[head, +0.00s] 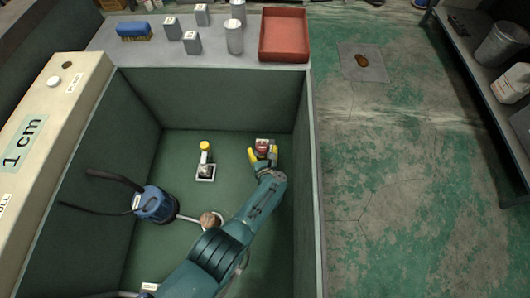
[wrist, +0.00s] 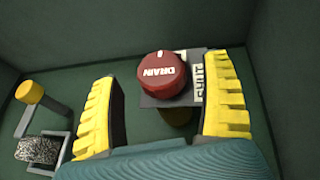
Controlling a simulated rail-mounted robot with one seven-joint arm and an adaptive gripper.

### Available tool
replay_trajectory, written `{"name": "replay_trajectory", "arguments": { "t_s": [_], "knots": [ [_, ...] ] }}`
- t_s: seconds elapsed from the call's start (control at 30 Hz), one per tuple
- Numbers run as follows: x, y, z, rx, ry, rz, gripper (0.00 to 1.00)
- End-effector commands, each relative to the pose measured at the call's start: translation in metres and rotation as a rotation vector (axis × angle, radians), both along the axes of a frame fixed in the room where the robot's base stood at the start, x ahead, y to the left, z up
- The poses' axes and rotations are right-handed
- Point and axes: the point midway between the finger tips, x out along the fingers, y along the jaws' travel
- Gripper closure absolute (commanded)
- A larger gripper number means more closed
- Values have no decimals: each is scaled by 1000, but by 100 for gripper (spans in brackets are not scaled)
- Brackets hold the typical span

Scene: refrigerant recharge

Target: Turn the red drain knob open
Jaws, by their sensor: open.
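In the head view the knob (head: 262,147) is near the far right corner of the green-walled bin. My gripper (wrist: 163,105) has yellow ridged fingers, open, one on each side of the knob. There is a gap between each finger and the knob in the wrist view. In the head view my gripper (head: 262,157) reaches down into the bin at the knob.
A yellow-topped lever (head: 205,147) on a small holder stands left of the knob. The bin's right wall (head: 307,200) is close to my gripper.

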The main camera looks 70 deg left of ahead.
Motion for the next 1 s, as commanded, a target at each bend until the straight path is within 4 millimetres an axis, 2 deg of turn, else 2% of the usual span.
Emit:
{"name": "replay_trajectory", "arguments": {
  "t_s": [0.6, 0.73, 1.0],
  "knots": [
    [-23, -75, 32, 0, 1, -1, 20],
    [-25, -82, 34, -1, 0, -1, 20],
    [-25, -82, 35, 0, -1, 0, 20]
  ]
}}
